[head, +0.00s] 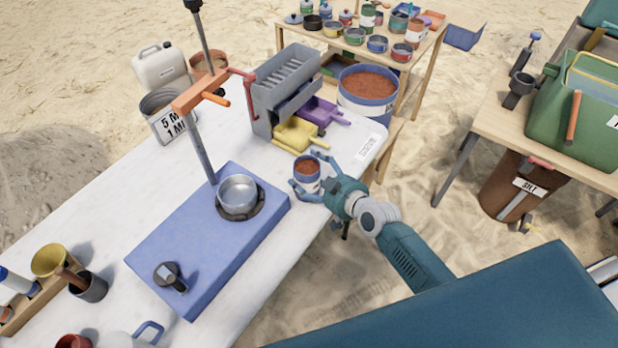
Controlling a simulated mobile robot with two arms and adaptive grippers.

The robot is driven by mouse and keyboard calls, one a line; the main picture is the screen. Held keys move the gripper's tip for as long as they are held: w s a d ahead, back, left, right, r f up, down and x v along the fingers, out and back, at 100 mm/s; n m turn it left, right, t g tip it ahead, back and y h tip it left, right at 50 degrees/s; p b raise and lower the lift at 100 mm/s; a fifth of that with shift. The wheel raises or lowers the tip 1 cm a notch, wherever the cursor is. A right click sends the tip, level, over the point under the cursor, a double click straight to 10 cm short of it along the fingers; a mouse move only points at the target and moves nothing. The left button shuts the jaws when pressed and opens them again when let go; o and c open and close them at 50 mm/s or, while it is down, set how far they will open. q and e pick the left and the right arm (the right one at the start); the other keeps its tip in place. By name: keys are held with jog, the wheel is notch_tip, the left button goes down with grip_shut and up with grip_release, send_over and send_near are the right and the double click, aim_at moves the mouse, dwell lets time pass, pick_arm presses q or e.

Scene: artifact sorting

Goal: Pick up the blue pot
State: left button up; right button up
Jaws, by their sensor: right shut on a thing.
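The blue pot (306,183) is a small round pot with a blue rim, a pale band and reddish-brown soil inside. It is upright at the right edge of the white table (232,133). My right gripper (309,174) reaches in from the right, with one finger on the far side of the pot and one on the near side, shut on it. I cannot tell whether the pot touches the table top or is slightly above it. My left gripper is not in view.
A blue stand with a metal bowl (238,195) is left of the pot. A grey slotted box (284,88), yellow scoop (297,135) and purple scoop (322,113) stand behind it. A large soil tub (366,104) is farther back. Sandy floor lies right of the table.

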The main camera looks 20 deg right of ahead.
jog(key=shift+r, duration=0.2)
notch_tip(320, 180, up, 20)
jog(key=shift+f, duration=0.1)
dwell(0.5)
